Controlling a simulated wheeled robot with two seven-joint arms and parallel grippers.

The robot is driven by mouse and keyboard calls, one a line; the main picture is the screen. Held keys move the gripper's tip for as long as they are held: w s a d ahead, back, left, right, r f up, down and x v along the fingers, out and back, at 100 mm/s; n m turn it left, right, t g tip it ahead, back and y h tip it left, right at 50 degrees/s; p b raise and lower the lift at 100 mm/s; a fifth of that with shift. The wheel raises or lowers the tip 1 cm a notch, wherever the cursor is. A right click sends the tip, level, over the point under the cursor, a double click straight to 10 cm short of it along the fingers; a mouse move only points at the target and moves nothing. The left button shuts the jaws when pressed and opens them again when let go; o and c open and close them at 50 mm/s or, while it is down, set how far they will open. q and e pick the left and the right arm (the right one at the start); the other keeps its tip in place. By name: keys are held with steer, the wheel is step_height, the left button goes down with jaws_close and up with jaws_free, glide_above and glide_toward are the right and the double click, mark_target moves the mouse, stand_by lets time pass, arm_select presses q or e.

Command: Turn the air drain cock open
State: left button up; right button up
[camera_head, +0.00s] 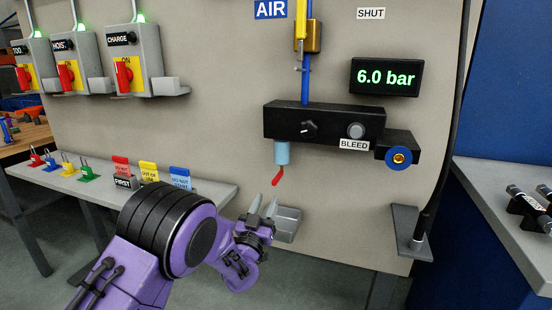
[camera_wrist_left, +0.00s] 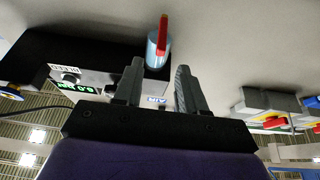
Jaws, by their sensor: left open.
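The air drain cock is a red lever (camera_head: 277,176) under a light blue cylinder (camera_head: 282,153) at the bottom of the black air unit (camera_head: 325,122). The lever slants down and to the left. In the left wrist view the red lever (camera_wrist_left: 162,33) and blue cylinder (camera_wrist_left: 153,55) show just beyond the fingertips. My left gripper (camera_head: 264,203) is open and empty, a little below the lever, with its fingers pointing up. Its two fingers also show in the left wrist view (camera_wrist_left: 160,70), apart, with the cylinder between them in the picture. My right gripper is not in view.
A display (camera_head: 386,77) reads 6.0 bar, and a BLEED button (camera_head: 356,131) is on the unit. A grey bracket (camera_head: 287,224) sits on the panel just right of my gripper. A shelf (camera_head: 215,193) with tags and padlocks stands left. Switch boxes (camera_head: 134,60) are upper left.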

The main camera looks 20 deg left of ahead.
mark_target(276, 177)
arm_select(q)
steer(key=x, duration=0.3)
steer(key=p+x, duration=0.1)
steer(key=x, duration=0.6)
steer(key=shift+w+f, duration=0.15)
steer(key=shift+f, duration=0.1)
jaws_close()
